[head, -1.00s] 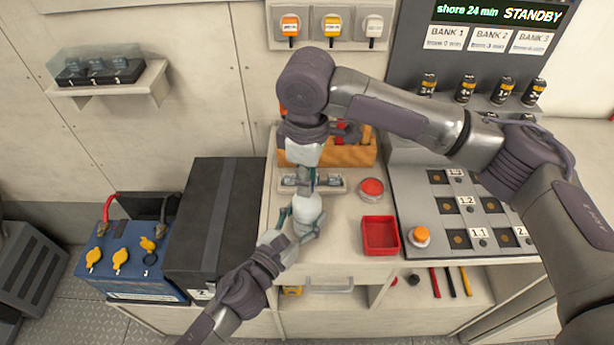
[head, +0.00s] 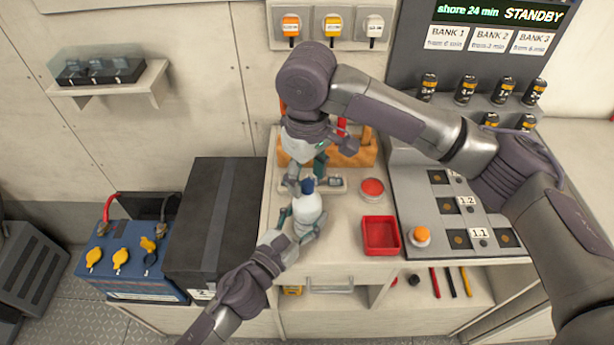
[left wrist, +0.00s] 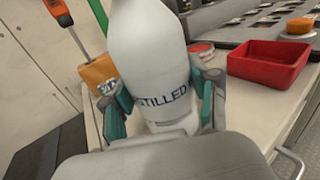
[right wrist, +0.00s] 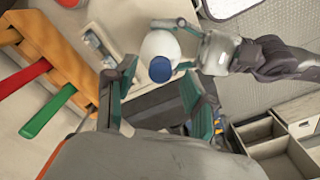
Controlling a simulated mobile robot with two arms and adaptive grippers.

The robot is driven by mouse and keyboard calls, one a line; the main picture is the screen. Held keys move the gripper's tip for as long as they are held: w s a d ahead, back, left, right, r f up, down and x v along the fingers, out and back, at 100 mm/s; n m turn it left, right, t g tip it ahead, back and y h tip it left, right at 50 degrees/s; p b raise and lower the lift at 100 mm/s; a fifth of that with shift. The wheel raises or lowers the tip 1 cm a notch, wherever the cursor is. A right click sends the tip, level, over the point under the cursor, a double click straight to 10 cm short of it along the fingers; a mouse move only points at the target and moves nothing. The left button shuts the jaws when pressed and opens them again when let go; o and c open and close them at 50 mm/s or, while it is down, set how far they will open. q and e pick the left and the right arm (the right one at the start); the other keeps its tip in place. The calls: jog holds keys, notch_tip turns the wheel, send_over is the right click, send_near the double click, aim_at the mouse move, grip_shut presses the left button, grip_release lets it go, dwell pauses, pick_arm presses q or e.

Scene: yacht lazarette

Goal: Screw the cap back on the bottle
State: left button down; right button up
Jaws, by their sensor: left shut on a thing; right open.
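The white bottle (head: 307,207) stands roughly upright on the counter's front part, held by my left gripper (head: 302,226). That gripper is shut on its body. Lettering reading "STILLED" shows on the bottle (left wrist: 150,60) in the left wrist view. The blue cap (head: 308,185) sits on the bottle's top; it also shows in the right wrist view (right wrist: 160,69). I cannot tell how tightly it is seated. My right gripper (head: 307,172) is open and empty, just behind and above the cap, with its fingers apart from it.
A red tray (head: 365,236) and a round red-topped item (head: 372,187) are right of the bottle. A wooden tool holder (head: 350,155) stands behind. A black box (head: 211,220) and a blue battery (head: 125,262) are to the left. A panel with an orange button (head: 421,235) is at right.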

notch_tip(320, 180, up, 11)
jog(key=shift+r, duration=0.15)
pick_arm(q)
jog(key=shift+c, duration=1.1)
grip_release()
jog(key=shift+s, duration=0.1)
jog(key=v, duration=1.2)
